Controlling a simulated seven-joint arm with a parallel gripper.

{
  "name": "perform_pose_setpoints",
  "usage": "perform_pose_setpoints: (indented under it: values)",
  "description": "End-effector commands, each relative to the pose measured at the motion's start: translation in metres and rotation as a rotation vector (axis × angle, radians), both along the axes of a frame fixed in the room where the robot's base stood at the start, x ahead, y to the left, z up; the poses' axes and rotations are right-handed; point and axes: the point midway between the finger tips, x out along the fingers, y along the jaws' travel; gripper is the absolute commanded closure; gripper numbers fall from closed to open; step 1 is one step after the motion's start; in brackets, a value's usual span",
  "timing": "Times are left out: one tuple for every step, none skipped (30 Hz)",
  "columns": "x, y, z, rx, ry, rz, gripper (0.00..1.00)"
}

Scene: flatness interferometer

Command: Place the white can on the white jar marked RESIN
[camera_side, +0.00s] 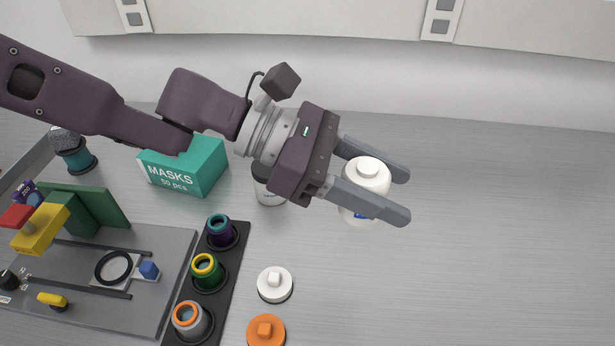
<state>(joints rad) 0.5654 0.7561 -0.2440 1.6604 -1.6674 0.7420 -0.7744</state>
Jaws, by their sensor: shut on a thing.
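My gripper (390,190) is shut on a white can (366,190), with one grey finger on each side of it. The can is roughly upright, with a small raised round top and a bit of blue marking low on its side. The nearer finger hides part of it, and I cannot tell how far its base is from the table. A white container (269,196) stands behind and below my gripper, to the left of the can. My gripper covers much of it, and I cannot read RESIN on it or be sure it is the jar.
A green MASKS box (185,168) stands left of my gripper. A dark rack (229,262) holds several coloured-rim pots. A white lid (274,284) and an orange lid (266,331) lie beside it. A grey instrument base (150,318) fills the lower left. The right side is clear.

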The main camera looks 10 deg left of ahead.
Motion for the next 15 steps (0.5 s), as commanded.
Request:
perform_pose_setpoints:
  values:
    - [0.012,0.007,0.0,-0.001,0.0,0.019,0.95]
    - [0.02,0.012,0.0,-0.001,-0.001,0.032,0.95]
    - [0.034,0.02,0.001,-0.002,-0.002,0.052,0.95]
    - [0.045,0.027,0.002,-0.003,-0.001,0.07,0.95]
    - [0.056,0.035,0.002,-0.004,-0.002,0.087,0.95]
    - [0.072,0.047,0.002,-0.005,-0.002,0.113,0.95]
    - [0.084,0.056,0.003,-0.005,-0.001,0.132,0.95]
    - [0.095,0.066,0.003,-0.004,-0.002,0.152,0.95]
    - [0.111,0.08,0.003,-0.005,-0.001,0.18,0.95]
    - [0.123,0.091,0.003,-0.004,-0.002,0.2,0.95]
    - [0.134,0.102,0.004,-0.004,-0.003,0.219,0.95]
    - [0.146,0.115,0.004,-0.003,-0.002,0.243,0.95]
    - [0.154,0.124,0.004,-0.003,-0.001,0.258,0.95]
    - [0.161,0.131,0.004,-0.003,-0.001,0.271,0.95]
    - [0.168,0.141,0.004,-0.002,-0.001,0.286,0.95]
